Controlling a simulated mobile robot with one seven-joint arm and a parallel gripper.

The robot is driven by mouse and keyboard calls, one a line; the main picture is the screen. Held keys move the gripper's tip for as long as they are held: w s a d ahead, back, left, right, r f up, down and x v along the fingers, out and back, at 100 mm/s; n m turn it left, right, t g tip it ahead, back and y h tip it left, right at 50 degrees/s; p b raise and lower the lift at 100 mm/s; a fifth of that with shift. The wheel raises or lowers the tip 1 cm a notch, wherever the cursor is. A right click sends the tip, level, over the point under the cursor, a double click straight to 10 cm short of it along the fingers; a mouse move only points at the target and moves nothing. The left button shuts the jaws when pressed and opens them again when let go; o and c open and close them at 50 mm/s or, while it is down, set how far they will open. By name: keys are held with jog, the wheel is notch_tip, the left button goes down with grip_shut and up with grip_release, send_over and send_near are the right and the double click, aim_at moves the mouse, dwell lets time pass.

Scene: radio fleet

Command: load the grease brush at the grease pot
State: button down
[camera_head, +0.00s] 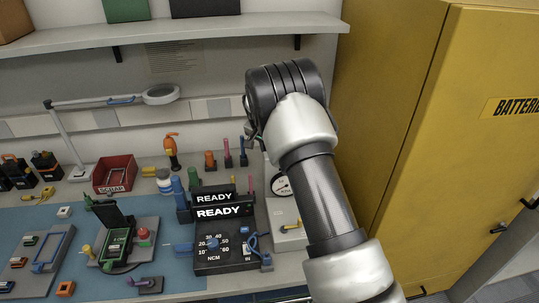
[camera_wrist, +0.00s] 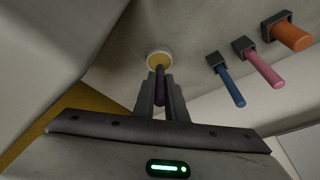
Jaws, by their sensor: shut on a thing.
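My gripper (camera_wrist: 160,76) is shut on a dark purple handle, which I take as the grease brush (camera_wrist: 160,88), in the wrist view. A round pale pot with yellow content, likely the grease pot (camera_wrist: 159,61), sits just beyond the fingertips, in line with the brush. The brush's tip is not clear, so I cannot tell whether it touches the grease. In the head view my wrist hangs over the back right of the bench, and the fingers, brush and pot are mostly hidden behind it.
Blue (camera_wrist: 231,88), pink (camera_wrist: 263,68) and orange (camera_wrist: 291,36) handles stand in dark holders to the right in the wrist view. In the head view a dial gauge (camera_head: 282,186), a READY display unit (camera_head: 222,211) and a yellow cabinet (camera_head: 440,130) are near my arm.

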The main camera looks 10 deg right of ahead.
jog(key=shift+f+b, duration=0.35)
jog(key=shift+f, duration=0.15)
dwell(0.3)
jog(key=shift+s+f+b, duration=0.25)
jog(key=shift+f+b, duration=0.3)
jog(key=shift+b, duration=0.2)
dwell(3.0)
jog(key=shift+w+r+p, duration=0.2)
jog(key=shift+r+p, duration=1.5)
jog(key=shift+r, duration=2.2)
